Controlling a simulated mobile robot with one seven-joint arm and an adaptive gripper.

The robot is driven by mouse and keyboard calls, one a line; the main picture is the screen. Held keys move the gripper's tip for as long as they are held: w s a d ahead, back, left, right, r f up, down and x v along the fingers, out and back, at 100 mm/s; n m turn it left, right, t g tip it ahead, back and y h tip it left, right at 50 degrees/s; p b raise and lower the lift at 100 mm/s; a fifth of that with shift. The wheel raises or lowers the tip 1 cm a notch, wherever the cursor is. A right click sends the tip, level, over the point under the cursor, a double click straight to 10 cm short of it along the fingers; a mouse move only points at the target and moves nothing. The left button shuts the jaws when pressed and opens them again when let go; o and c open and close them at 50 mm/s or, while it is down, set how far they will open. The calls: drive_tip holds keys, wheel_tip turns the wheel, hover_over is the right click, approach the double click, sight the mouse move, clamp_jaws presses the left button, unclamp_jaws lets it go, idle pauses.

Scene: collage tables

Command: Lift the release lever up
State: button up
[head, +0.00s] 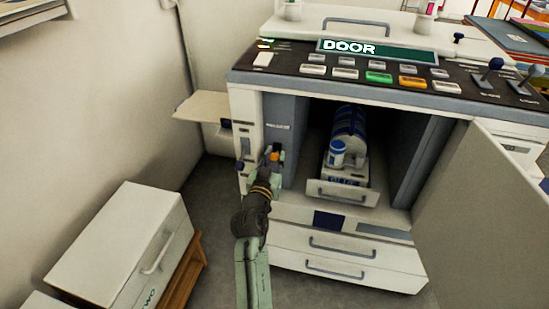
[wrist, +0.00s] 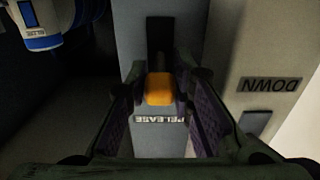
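The release lever has an orange knob (wrist: 160,89) and sits in a dark vertical slot on a grey panel, beside the word RELEASE, which reads upside down in the wrist view. In the head view the orange knob (head: 275,156) shows at the left inner edge of the machine's open bay. My gripper (head: 271,154) is at the lever. In the wrist view its two fingers (wrist: 160,80) stand on either side of the knob, with purple inner pads showing and small gaps that look clear. The gripper looks open around the knob, not clamped on it.
The machine (head: 340,225) has a DOOR display (head: 377,50) and its door (head: 485,205) swung open to the right. A pulled-out tray (head: 342,195) in the bay holds a blue-and-white roll and bottle (head: 337,153). A side shelf (head: 203,106) juts left; a white cabinet (head: 120,245) stands lower left.

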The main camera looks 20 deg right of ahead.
clamp_jaws()
drive_tip(key=shift+r, duration=0.1)
drive_tip(key=shift+r+g+p, duration=0.3)
drive_tip(key=shift+p, duration=0.75)
drive_tip(key=shift+y+p, duration=0.3)
drive_tip(key=shift+p, duration=0.6)
drive_tip(key=shift+w+f, duration=0.1)
drive_tip(key=shift+f, duration=0.1)
drive_tip(key=shift+o, duration=1.4)
unclamp_jaws()
